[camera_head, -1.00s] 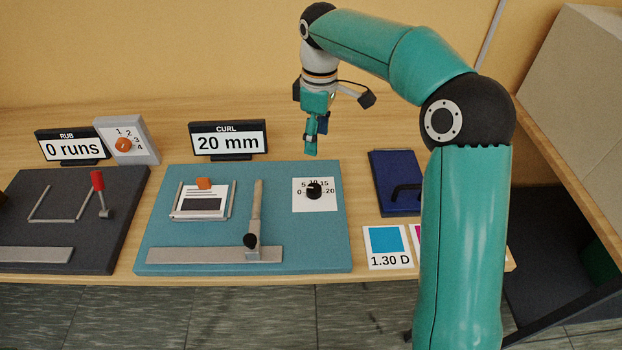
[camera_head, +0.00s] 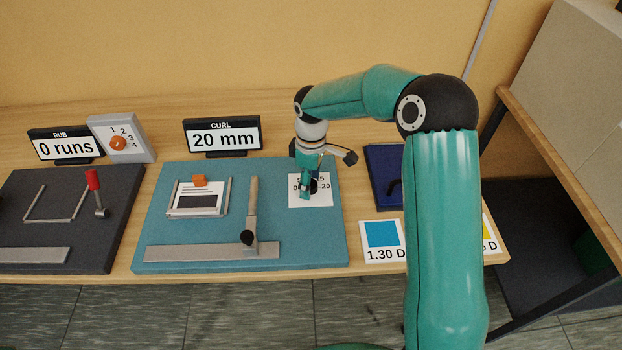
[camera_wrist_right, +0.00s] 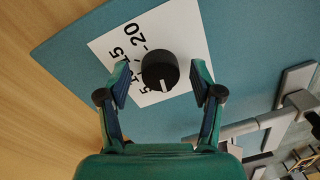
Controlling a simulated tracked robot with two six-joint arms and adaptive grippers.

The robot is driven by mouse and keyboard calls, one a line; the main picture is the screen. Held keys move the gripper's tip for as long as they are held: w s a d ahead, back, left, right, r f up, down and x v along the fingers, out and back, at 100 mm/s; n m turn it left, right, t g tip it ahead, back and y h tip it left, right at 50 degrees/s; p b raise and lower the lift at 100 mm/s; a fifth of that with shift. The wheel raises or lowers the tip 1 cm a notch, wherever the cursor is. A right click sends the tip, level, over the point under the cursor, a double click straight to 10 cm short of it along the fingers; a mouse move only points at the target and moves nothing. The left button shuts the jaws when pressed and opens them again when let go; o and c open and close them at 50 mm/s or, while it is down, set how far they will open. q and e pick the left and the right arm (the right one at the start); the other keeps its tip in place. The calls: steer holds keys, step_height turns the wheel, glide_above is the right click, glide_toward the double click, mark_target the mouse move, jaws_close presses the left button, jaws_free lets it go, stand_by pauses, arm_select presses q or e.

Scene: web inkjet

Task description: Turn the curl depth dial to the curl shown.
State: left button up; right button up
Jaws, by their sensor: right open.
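The curl depth dial (camera_head: 314,187) is a black round knob on a white card (camera_head: 300,200) marked 0 to 20, on the teal board. The CURL sign (camera_head: 222,137) behind reads 20 mm. In the right wrist view, the dial (camera_wrist_right: 160,70) has a white pointer line aimed toward the bottom, away from the 20. My right gripper (camera_head: 308,194) is down over the card and partly hides the dial in the head view. Its open fingers stand on either side of the knob, with gaps visible in the wrist view. My left gripper is not in view.
A dark RUB board (camera_head: 50,225) lies left. A blue pad (camera_head: 382,165) and colour cards (camera_head: 383,240) lie right.

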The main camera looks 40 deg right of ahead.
steer(key=c, duration=1.1)
steer(key=shift+s+d, duration=0.1)
steer(key=shift+d, duration=0.05)
steer(key=shift+c, duration=0.2)
